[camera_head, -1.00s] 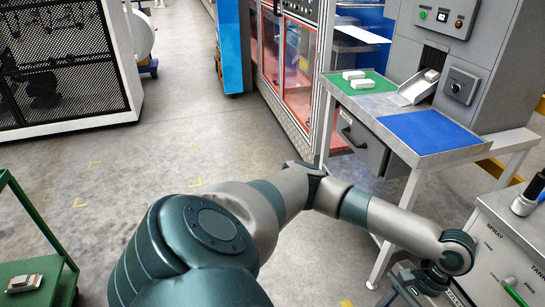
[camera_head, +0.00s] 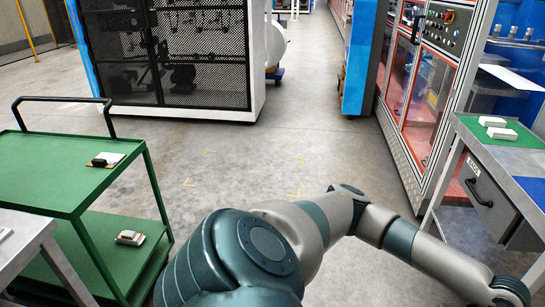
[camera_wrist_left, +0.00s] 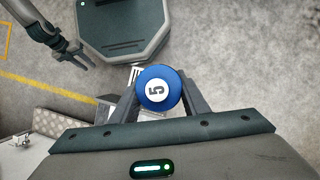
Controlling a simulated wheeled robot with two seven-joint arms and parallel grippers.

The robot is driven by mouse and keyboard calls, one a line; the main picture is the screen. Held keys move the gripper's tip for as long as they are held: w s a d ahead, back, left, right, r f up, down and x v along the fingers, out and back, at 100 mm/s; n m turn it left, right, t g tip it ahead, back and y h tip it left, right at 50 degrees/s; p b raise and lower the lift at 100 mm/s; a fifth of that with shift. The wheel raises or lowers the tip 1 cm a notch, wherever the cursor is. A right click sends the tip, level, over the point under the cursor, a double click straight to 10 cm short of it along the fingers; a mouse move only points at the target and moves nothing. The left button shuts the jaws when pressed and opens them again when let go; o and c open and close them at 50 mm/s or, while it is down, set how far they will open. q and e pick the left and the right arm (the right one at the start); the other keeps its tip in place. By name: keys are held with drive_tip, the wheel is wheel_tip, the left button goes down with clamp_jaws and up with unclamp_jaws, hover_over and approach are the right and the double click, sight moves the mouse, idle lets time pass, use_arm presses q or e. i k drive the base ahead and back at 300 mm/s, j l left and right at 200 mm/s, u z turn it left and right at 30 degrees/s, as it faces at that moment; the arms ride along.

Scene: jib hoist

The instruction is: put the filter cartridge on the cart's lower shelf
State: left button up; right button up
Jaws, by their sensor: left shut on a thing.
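My left gripper (camera_wrist_left: 158,105) is shut on a round, blue-ended thing marked 5, which I take to be the filter cartridge (camera_wrist_left: 172,82). Only its end face shows. In the head view my left arm reaches to the right and its gripper is outside the picture. The green cart (camera_head: 60,170) stands at the left, with an upper shelf and a lower shelf (camera_head: 120,272). A small pale boxy thing lies on the lower shelf, with bare green around it. My right gripper (camera_wrist_left: 78,64) hangs open and empty in the left wrist view.
A small black-and-white item (camera_head: 106,160) lies on the cart's upper shelf. A grey table edge (camera_head: 25,232) partly covers the cart's near left. A workbench (camera_head: 500,165) stands at the right. The floor (camera_head: 240,160) between cart and workbench is clear beyond my arm.

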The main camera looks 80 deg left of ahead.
sight(118, 267)
drive_tip(key=i+j+u, duration=0.1)
drive_tip(key=j+u, duration=0.15)
drive_tip(key=i+j+u, duration=0.1)
drive_tip(key=j+u, duration=0.15)
drive_tip(key=j, duration=0.15)
drive_tip(key=i+j+u, duration=0.15)
drive_tip(key=j+u, duration=0.3)
drive_tip(key=i+j+u, duration=0.15)
drive_tip(key=u, duration=0.3)
drive_tip(key=i+j+u, duration=0.2)
drive_tip(key=u, duration=0.25)
drive_tip(key=i+j+u, duration=0.15)
drive_tip(key=i+u, duration=0.3)
drive_tip(key=i+l+u, duration=0.1)
drive_tip(key=i+u, duration=0.35)
drive_tip(key=i, duration=0.2)
drive_tip(key=i+u, duration=0.2)
drive_tip(key=u, duration=0.25)
drive_tip(key=i+l+u, duration=0.2)
drive_tip(key=u, duration=0.25)
drive_tip(key=i+l+u, duration=0.2)
drive_tip(key=u, duration=0.2)
drive_tip(key=i+l+u, duration=0.15)
drive_tip(key=l+u, duration=0.15)
drive_tip(key=u, duration=0.15)
drive_tip(key=i+l+u, duration=0.1)
drive_tip(key=l+u, duration=0.2)
drive_tip(key=u, duration=0.15)
drive_tip(key=l+u, duration=1.05)
drive_tip(key=l, duration=0.15)
